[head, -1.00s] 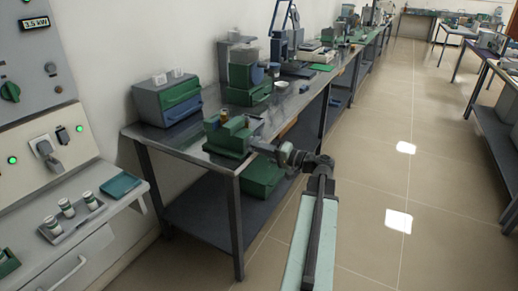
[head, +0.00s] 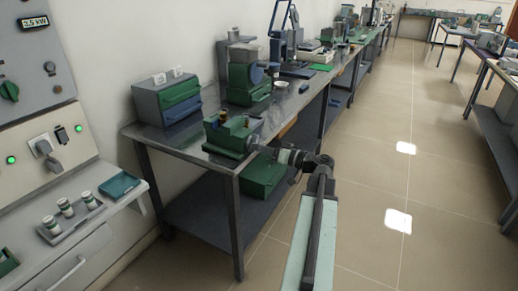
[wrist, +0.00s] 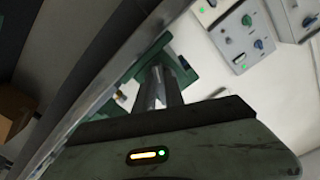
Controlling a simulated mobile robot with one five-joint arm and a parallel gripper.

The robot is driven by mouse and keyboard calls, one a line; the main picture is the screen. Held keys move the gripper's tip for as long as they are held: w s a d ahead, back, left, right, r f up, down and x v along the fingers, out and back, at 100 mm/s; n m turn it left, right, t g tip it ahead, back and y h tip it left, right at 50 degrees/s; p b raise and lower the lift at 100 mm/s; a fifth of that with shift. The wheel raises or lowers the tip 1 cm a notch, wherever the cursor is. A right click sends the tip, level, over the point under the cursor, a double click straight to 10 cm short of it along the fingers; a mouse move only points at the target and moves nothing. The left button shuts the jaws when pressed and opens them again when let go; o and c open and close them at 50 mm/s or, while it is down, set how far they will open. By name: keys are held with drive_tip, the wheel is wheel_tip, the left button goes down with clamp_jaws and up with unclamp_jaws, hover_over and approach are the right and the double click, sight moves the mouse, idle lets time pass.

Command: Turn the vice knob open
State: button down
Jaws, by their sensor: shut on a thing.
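The green bench vice (head: 226,138) stands near the front corner of the metal workbench, with a small brass-coloured part on top. My gripper (head: 254,142) reaches it from the right and meets its right side, where the knob is. The wrist view shows my gripper's fingers (wrist: 159,88) close together against the green vice body (wrist: 182,68). They are shut on the vice knob, which is mostly hidden by the fingers, so its turn angle cannot be read.
The workbench (head: 165,139) carries a grey drawer box (head: 166,97) behind the vice and a green machine (head: 243,83) farther back. A green box (head: 262,176) sits on the lower shelf. The floor (head: 370,190) to the right is clear.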

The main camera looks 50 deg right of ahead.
drive_tip(key=shift+s+f, duration=0.1)
drive_tip(key=shift+f, duration=0.05)
idle(0.3)
drive_tip(key=c, duration=1.4)
unclamp_jaws()
drive_tip(key=shift+c, duration=0.2)
drive_tip(key=v, duration=0.7)
drive_tip(key=shift+s, duration=0.35)
drive_tip(key=shift+s+d, duration=0.1)
